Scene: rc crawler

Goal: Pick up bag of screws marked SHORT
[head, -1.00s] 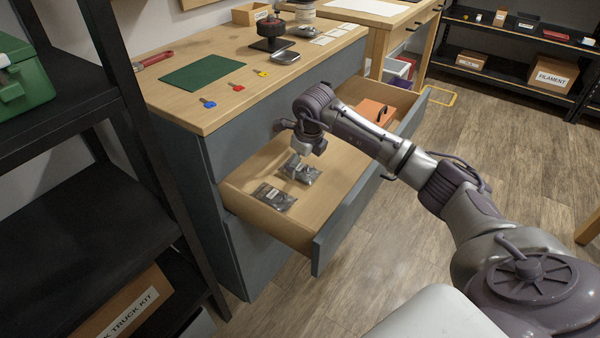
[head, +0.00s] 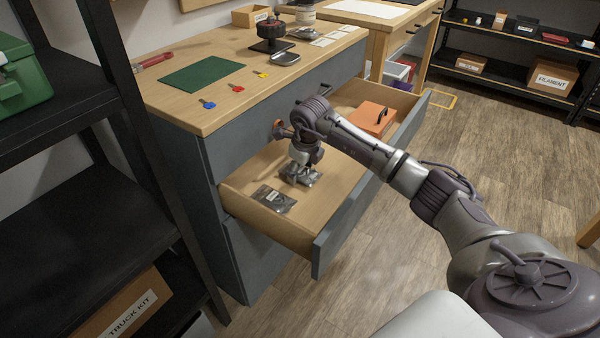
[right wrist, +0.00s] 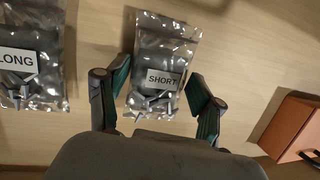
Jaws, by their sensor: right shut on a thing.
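The bag of screws marked SHORT (right wrist: 165,55) is a clear bag with a white label and grey screws. In the right wrist view it lies between the two fingers of my right gripper (right wrist: 158,82), which is shut on it. In the head view my right gripper (head: 299,171) points down into the open drawer, and the bag (head: 314,178) is partly hidden under it, at the drawer floor. A similar bag marked LONG (right wrist: 30,55) lies to its left, apart from the fingers; it also shows in the head view (head: 273,199). My left gripper is not in view.
The open drawer (head: 335,222) has raised walls around the bags. An orange box (head: 372,118) stands in its far right part. The cabinet top (head: 215,55) overhangs behind, with a green mat (head: 203,74) and coloured keys. A black shelf (head: 75,230) stands at left.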

